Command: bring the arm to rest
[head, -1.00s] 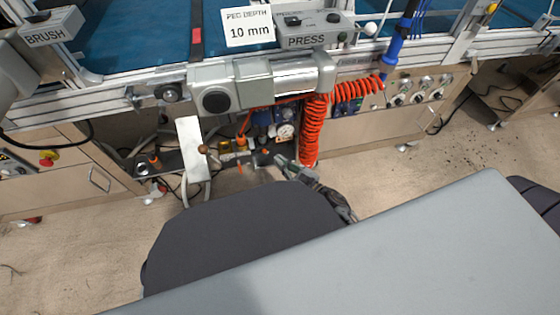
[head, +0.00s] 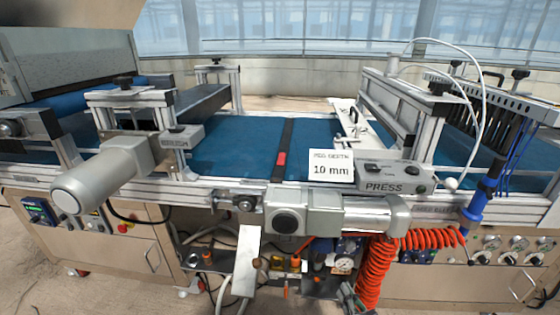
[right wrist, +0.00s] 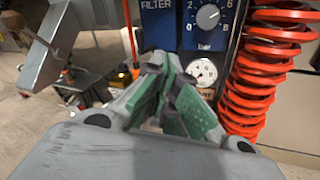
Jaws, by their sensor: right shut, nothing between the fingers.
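My right gripper (head: 352,298) shows only in part at the bottom edge of the head view, just left of the orange coiled hose (head: 374,275) and below the gauge (head: 344,264). In the right wrist view its green-padded fingers (right wrist: 174,88) are closed together with nothing between them. They point toward the control panel with the blue dial box (right wrist: 208,22) and the white-faced gauge (right wrist: 202,72). I cannot tell how far they are from it. My left gripper is not in view.
The tray seeder has a blue belt (head: 235,150), a "PRESS" box (head: 392,181) and a "10 mm" card (head: 331,166). A grey motor (head: 290,215) and a bent metal plate (head: 246,262) stick out at the front. Open floor lies at the lower left.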

